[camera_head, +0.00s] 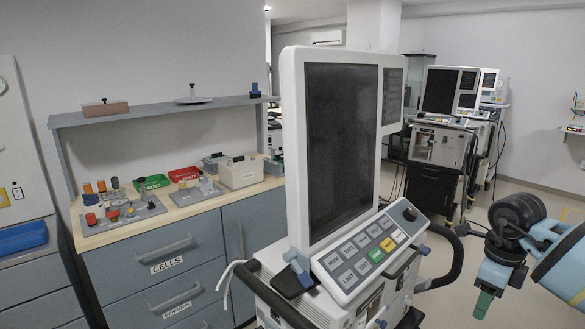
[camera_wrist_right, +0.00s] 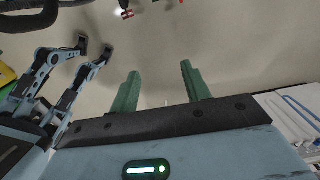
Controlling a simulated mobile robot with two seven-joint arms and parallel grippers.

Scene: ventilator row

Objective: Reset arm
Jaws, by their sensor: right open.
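My right arm comes in from the right edge of the head view, bent downward. Its gripper (camera_head: 483,303) hangs over the floor, to the right of the near ventilator (camera_head: 340,150) and apart from it. In the right wrist view the two green fingers of the right gripper (camera_wrist_right: 158,82) stand wide apart with nothing between them but floor. My left gripper is in neither view.
The near ventilator's keypad (camera_head: 370,250) and dark handle rail (camera_head: 455,262) stand close left of my right arm. A counter (camera_head: 190,205) with trays and small parts is at left. Another ventilator (camera_head: 440,145) stands behind. Floor (camera_head: 520,185) is clear at right.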

